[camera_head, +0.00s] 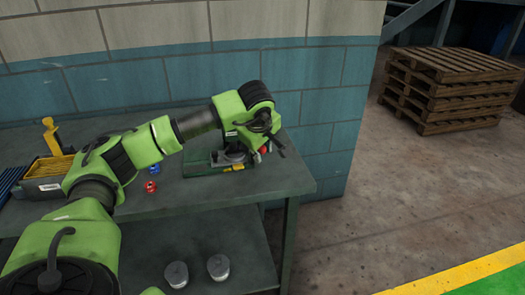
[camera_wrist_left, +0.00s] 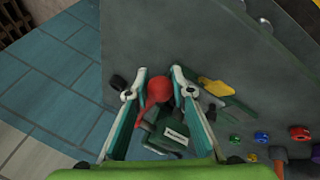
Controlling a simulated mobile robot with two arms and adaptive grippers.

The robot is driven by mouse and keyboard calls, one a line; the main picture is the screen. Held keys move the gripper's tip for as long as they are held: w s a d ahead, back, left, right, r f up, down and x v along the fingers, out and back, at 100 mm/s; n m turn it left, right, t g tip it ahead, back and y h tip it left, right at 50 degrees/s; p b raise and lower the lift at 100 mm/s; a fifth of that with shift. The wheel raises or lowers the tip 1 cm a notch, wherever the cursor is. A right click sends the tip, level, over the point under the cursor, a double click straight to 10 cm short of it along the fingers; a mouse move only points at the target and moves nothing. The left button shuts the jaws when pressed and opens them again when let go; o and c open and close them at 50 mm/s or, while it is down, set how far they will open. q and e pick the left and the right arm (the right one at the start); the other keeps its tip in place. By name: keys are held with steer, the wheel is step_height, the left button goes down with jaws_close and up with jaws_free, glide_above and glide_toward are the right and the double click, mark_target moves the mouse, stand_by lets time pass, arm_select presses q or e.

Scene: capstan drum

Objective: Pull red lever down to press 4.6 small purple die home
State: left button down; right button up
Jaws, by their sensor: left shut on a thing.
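My left gripper (camera_head: 272,146) reaches over the green press (camera_head: 203,169) at the right end of the bench. In the left wrist view its two fingers (camera_wrist_left: 158,90) stand on either side of the red lever's round knob (camera_wrist_left: 159,87) and are shut on it. The knob also shows as a small red spot in the head view (camera_head: 264,149). The green press body (camera_wrist_left: 170,135) shows below the knob in the wrist view. Small coloured dies lie beside the press, a red one (camera_wrist_left: 300,133) among them. I cannot tell which is the purple die, or whether one sits in the press.
A yellow part (camera_wrist_left: 215,87) lies by the press. On the bench (camera_head: 285,188), a dark box with a yellow top (camera_head: 50,166) stands at the left. Two grey round objects (camera_head: 218,267) rest on the lower shelf. A tiled wall is behind; pallets (camera_head: 445,85) stand far right.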

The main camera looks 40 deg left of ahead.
arm_select(q)
steer(key=c, duration=1.8)
jaws_free()
steer(key=shift+s+f, duration=0.2)
steer(key=shift+f, duration=0.15)
steer(key=shift+o, duration=0.2)
steer(key=shift+a, duration=0.1)
steer(key=shift+w+r, duration=0.1)
steer(key=shift+r, duration=0.45)
steer(key=v, duration=1.1)
steer(key=shift+s+d, duration=0.2)
steer(key=shift+d, duration=0.05)
steer(key=shift+w, duration=0.1)
